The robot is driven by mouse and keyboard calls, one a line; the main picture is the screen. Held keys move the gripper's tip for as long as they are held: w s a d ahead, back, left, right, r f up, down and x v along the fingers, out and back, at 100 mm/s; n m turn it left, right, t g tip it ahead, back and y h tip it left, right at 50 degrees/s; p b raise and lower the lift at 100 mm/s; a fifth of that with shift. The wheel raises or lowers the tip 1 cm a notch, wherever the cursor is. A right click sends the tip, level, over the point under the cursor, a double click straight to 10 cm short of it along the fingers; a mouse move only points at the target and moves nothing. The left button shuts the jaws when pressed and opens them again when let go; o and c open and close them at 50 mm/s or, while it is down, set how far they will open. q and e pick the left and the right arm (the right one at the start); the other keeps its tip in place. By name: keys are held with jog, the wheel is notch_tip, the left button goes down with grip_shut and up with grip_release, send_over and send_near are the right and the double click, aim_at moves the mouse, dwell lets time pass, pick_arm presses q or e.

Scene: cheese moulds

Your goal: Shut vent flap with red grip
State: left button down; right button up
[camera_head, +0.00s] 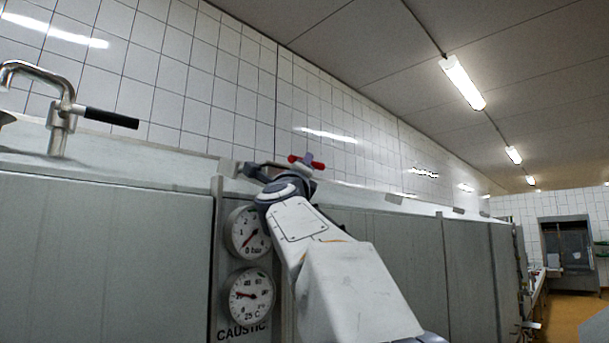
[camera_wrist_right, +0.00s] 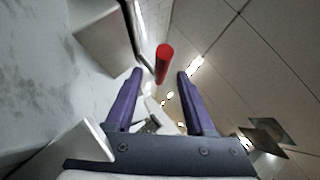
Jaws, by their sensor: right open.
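The red grip (camera_head: 293,158) shows in the head view above the top edge of the grey cabinets, partly hidden by my right gripper (camera_head: 308,163). The vent flap itself cannot be made out clearly. My left gripper is out of view.
A pressure gauge (camera_head: 248,232) and a temperature gauge (camera_head: 250,295) sit on the cabinet front beside my right arm. A tap with a black handle (camera_head: 111,118) stands at the left. A white tiled wall (camera_head: 190,85) rises behind the cabinets.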

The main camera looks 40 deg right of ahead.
pick_arm(q)
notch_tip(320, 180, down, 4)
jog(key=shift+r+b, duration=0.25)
jog(key=shift+b, duration=1)
pick_arm(e)
jog(key=v, duration=0.6)
